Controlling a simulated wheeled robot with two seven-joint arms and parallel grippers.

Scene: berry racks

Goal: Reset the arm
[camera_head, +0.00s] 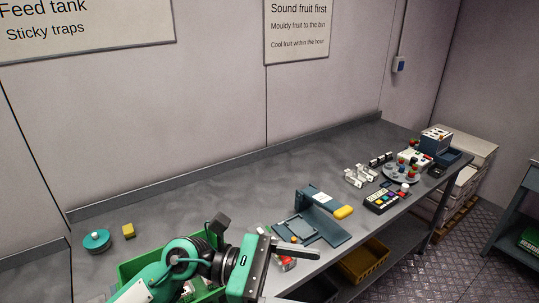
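My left arm, teal and black, comes in from the lower left and reaches right over the near edge of the bench (190,187). Its gripper (285,273) points right. One grey finger shows at its upper end; the other is mostly cut off at the bottom edge of the picture. The fingers look spread apart, with nothing seen held between them. A small red and white item (287,264) shows just behind and below the upper finger. My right gripper is not in view.
A green crate (127,272) sits under my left arm, partly hidden. A blue-grey device (335,236) with a yellow part stands to the right. A teal round pot (96,240) and yellow block (128,230) are at left. A grey fruit plate (390,174) is at far right. The bench's middle back is clear.

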